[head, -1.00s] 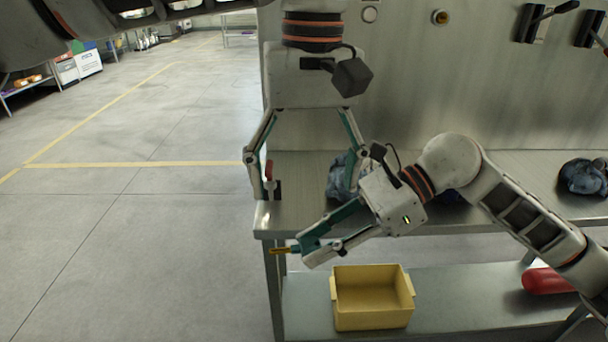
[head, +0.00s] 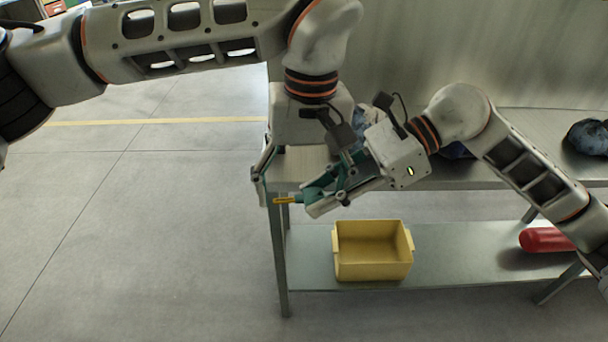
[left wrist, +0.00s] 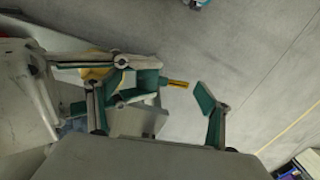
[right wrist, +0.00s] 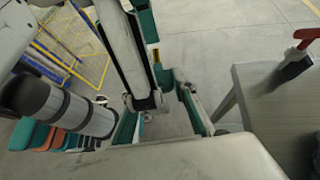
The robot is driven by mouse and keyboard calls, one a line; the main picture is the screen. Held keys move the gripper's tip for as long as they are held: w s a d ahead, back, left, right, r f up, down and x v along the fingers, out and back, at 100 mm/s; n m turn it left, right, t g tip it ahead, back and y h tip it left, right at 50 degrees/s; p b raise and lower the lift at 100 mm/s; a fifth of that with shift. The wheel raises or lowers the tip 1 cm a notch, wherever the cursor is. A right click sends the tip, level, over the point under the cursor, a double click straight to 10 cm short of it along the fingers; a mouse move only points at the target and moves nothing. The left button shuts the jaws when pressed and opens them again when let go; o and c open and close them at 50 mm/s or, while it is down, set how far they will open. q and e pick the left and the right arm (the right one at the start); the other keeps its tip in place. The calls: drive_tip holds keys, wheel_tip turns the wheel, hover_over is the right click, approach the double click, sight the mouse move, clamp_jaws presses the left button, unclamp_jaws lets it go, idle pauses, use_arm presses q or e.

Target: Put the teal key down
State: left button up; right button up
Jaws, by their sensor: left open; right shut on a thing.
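My right gripper (head: 312,198) is shut on a slim thing, taken as the teal key, in front of the bench's left corner. Its yellow end (head: 288,200) with a dark stripe sticks out to the left, and shows in the left wrist view (left wrist: 178,84) too. Any teal part of it cannot be told from the teal finger pads. My left gripper (head: 301,188) is open, pointing down, with one finger on each side of the right gripper's tips. In the left wrist view the yellow end points toward one left finger (left wrist: 212,110), apart from it.
A yellow bin (head: 373,273) stands empty on the lower shelf (head: 310,270), with a red cylinder (head: 548,240) to its right. Blue crumpled bags (head: 590,138) lie on the steel bench. A red-handled fixture (right wrist: 300,55) stands near the bench corner. Floor to the left is clear.

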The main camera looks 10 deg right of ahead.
use_arm(q)
drive_tip(key=c, duration=1.2)
drive_tip(key=shift+o, duration=0.2)
use_arm(e)
drive_tip(key=o, duration=1.2)
drive_tip(key=shift+o, duration=0.2)
